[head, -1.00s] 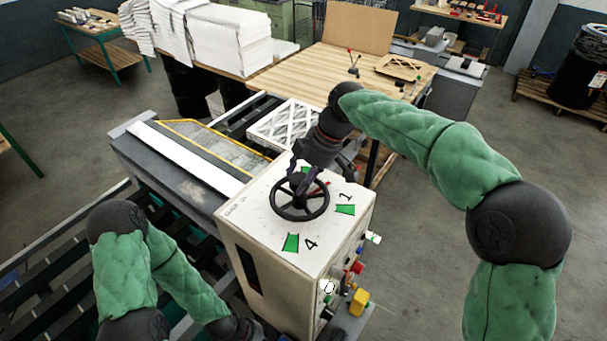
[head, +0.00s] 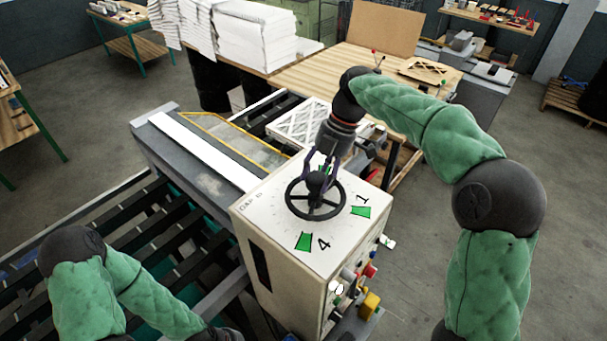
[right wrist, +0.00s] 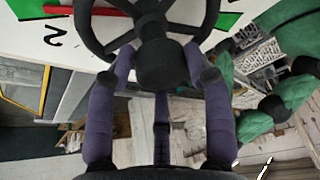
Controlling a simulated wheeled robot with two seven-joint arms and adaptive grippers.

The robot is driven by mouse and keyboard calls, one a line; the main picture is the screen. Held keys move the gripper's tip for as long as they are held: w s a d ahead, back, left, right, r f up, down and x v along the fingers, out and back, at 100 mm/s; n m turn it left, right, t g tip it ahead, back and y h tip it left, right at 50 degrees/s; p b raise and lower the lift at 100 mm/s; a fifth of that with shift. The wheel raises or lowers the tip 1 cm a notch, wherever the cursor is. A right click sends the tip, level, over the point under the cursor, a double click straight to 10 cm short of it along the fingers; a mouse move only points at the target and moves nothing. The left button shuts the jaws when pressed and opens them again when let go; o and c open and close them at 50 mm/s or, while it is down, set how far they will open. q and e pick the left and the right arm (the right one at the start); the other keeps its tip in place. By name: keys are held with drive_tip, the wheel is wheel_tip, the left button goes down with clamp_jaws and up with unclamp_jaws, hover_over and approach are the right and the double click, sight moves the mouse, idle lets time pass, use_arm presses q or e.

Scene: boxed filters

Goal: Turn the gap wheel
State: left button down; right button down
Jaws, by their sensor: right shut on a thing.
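The gap wheel (head: 312,217) is a black handwheel on the pale top of a control box (head: 285,255). Green wedges and the numerals 1 and 4 show around it. In the right wrist view the wheel's hub (right wrist: 163,62) is close up, and a red pointer (right wrist: 88,11) runs left towards a green wedge near the numeral 2. My right gripper (head: 318,180) comes down from above and is shut on the wheel at its hub, with purple fingers (right wrist: 103,110) on either side. My left arm is at the lower left; its gripper is out of frame.
Coloured buttons and knobs (head: 370,270) stick out of the box's right side. A white lattice-faced filter (head: 300,122) lies behind the box. A roller conveyor (head: 150,250) is to the left. A wooden bench (head: 330,75) stands behind.

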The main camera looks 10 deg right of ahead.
drive_tip(key=shift+a, duration=0.1)
idle(0.4)
drive_tip(key=c, duration=0.7)
unclamp_jaws()
drive_tip(key=shift+o, duration=0.7)
drive_tip(key=shift+s+a, duration=0.15)
drive_tip(key=shift+a, duration=0.05)
drive_tip(key=shift+d, duration=0.1)
drive_tip(key=shift+d+r, duration=0.1)
drive_tip(key=shift+r, duration=0.05)
drive_tip(key=shift+w+d+r, duration=0.15)
drive_tip(key=shift+w+r, duration=0.05)
drive_tip(key=shift+r, duration=0.1)
drive_tip(key=v, duration=1.1)
drive_tip(key=shift+a, duration=0.2)
